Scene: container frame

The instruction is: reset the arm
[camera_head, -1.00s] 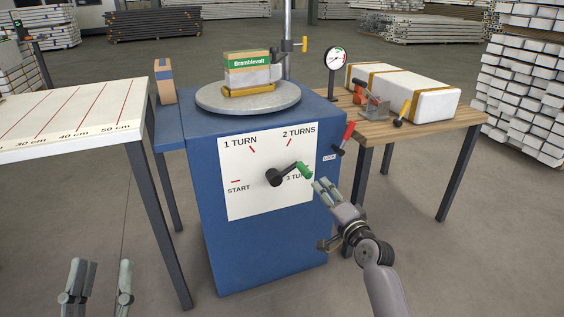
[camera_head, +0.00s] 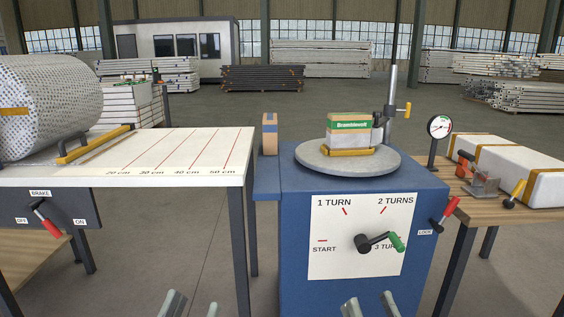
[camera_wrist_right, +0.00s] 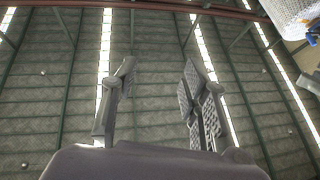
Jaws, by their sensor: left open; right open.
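My left gripper (camera_head: 191,307) shows at the bottom edge of the head view, left of the blue cabinet, open and empty. My right gripper (camera_head: 370,306) is at the bottom edge in front of the blue cabinet (camera_head: 296,220), open and empty, apart from the crank. In the right wrist view its fingers (camera_wrist_right: 158,105) stand apart and point up at the roof, with nothing between them. The black crank (camera_head: 372,243) with a green handle (camera_head: 397,242) points right, near the "3 TURNS" mark on the white dial panel (camera_head: 335,265).
A round turntable (camera_head: 313,160) on the cabinet carries a Bramblevolt box (camera_head: 350,123). A red LOCK lever (camera_head: 446,213) is on the cabinet's right. A white measuring table (camera_head: 215,150) with a large roll (camera_head: 45,105) stands left, above a red BRAKE lever (camera_head: 46,219). A wooden table (camera_head: 447,190) stands right.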

